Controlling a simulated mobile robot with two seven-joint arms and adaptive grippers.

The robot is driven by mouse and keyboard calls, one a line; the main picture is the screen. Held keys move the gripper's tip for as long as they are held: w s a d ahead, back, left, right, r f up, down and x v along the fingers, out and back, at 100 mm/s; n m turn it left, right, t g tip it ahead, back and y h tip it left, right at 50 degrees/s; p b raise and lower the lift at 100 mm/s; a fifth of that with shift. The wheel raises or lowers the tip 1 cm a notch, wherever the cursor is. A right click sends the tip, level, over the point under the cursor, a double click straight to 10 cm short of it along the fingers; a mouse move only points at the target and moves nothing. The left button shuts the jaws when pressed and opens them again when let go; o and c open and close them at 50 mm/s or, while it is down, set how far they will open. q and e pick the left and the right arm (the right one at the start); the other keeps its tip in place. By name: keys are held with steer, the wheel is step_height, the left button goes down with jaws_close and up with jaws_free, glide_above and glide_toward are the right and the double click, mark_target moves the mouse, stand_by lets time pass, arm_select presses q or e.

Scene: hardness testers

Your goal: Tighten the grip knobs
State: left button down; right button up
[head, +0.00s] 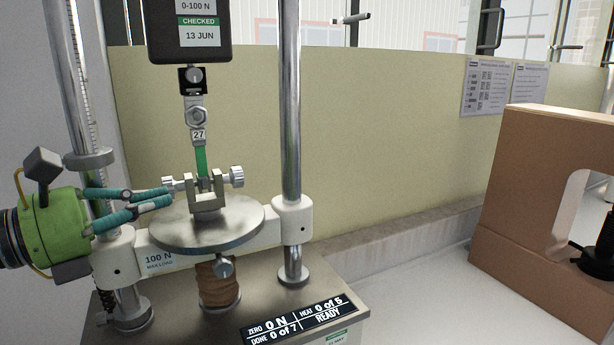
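A metal grip (207,197) stands on the round steel plate of the tester. It has a left grip knob (168,183) and a right grip knob (237,176), both silver. A green strip (201,160) goes down into the grip from an upper clamp (196,116) with a "27" tag. My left gripper (172,195), green with teal fingers, comes in from the left. Its fingertips are a little apart, close beside the left knob and just below it in the picture; I cannot tell whether they touch it. My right gripper is not in view.
Two steel columns (290,130) flank the grip, with a white crossbar (160,258) below the plate. A display (298,318) reads 0 N, done 0 of 7, heat 0 of 5, READY. A tan frame (525,200) stands at right. The counter between is clear.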

arm_select(q)
steer(key=shift+r, duration=0.75)
steer(key=shift+s, duration=0.15)
steer(key=shift+s, duration=0.1)
steer(key=b+v, duration=0.1)
steer(key=v, duration=0.1)
steer(key=b+v, duration=0.1)
steer(key=b, duration=0.1)
steer(key=w+b+v, duration=0.1)
steer(key=v, duration=0.1)
steer(key=shift+s+a+b, duration=0.25)
steer(key=shift+a+b, duration=0.15)
steer(key=shift+a, duration=0.3)
